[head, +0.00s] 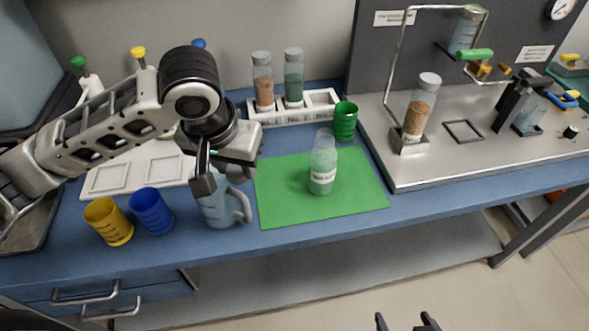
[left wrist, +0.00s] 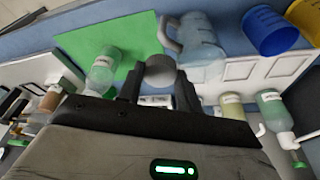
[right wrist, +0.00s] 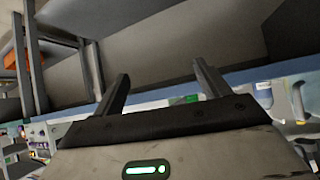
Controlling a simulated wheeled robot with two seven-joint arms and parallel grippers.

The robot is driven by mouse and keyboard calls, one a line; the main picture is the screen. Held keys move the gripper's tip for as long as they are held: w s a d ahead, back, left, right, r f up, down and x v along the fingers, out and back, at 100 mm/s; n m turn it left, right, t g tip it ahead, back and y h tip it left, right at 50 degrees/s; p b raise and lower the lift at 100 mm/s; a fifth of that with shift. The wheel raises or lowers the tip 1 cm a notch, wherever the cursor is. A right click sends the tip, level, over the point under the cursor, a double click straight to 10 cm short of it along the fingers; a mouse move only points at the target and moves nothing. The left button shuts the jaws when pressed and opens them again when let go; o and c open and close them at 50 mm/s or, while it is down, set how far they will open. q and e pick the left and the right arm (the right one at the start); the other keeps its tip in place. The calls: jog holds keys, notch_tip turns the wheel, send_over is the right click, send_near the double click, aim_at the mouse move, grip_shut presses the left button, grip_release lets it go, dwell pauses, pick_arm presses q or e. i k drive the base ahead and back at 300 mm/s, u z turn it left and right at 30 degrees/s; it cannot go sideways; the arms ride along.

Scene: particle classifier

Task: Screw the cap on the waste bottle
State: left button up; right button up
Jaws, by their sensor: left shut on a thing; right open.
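The waste bottle (head: 323,168), clear with greenish contents and a white label, stands upright and uncapped on the green mat (head: 280,205). It also shows in the left wrist view (left wrist: 101,72). My left gripper (head: 208,182) is left of the bottle, above the pitcher. In the left wrist view, the left gripper (left wrist: 158,85) is shut on a round grey cap (left wrist: 160,68), held apart from the bottle. In the head view the cap is not clearly visible. My right gripper (head: 405,322) is open and empty at the bottom edge, in front of the table. Its spread fingers show in the right wrist view (right wrist: 160,80).
A clear blue pitcher (head: 222,208) stands left of the mat, with blue (head: 152,212) and yellow (head: 108,222) cups further left. A green cup (head: 345,121) is behind the mat. Two capped bottles stand in a white rack (head: 322,103). A metal stand (head: 440,165) is right.

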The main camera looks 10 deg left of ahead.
aim_at(323, 156)
jog(key=z, duration=1.65)
jog(key=k, duration=0.85)
jog(key=u, duration=1.3)
jog(key=i, duration=0.5)
